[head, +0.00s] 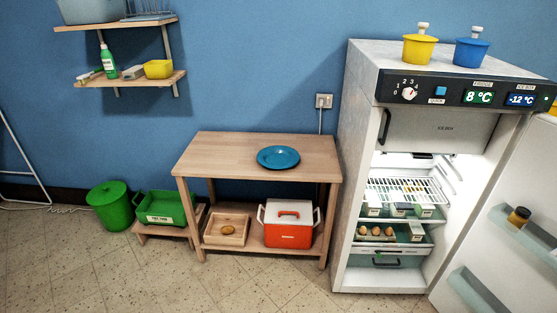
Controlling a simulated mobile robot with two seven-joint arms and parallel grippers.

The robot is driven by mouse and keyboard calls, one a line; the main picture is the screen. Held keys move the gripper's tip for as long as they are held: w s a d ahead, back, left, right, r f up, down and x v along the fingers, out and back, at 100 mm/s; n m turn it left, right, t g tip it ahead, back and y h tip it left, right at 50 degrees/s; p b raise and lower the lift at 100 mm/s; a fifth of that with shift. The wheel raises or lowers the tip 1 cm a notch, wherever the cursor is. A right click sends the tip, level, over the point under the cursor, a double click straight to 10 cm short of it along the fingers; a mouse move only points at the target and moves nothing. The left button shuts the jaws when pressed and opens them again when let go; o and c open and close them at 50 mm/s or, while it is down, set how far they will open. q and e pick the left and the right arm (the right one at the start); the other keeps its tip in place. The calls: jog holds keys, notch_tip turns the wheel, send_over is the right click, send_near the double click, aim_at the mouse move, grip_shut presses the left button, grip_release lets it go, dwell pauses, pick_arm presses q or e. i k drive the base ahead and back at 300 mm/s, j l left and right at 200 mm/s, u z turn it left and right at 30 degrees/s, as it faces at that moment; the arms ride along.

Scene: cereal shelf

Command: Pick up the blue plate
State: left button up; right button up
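The blue plate (278,157) is round and lies flat on top of the wooden table (215,150), right of the middle of the tabletop. Nothing covers it and it appears empty. Neither of my grippers shows in the head view.
Right of the table stands an open fridge (354,130), its door (505,230) swung out to the right. Below the tabletop are a wooden tray (214,241) and a red-orange cooler (288,235). A green bin (110,206) stands left. Floor in front is clear.

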aim_at(273, 157)
jog(key=i+l+u, duration=0.15)
jog(key=i+l, duration=0.6)
jog(key=i, duration=0.2)
jog(key=i+l+u, duration=0.1)
jog(key=i+l, duration=0.75)
jog(key=i, duration=0.1)
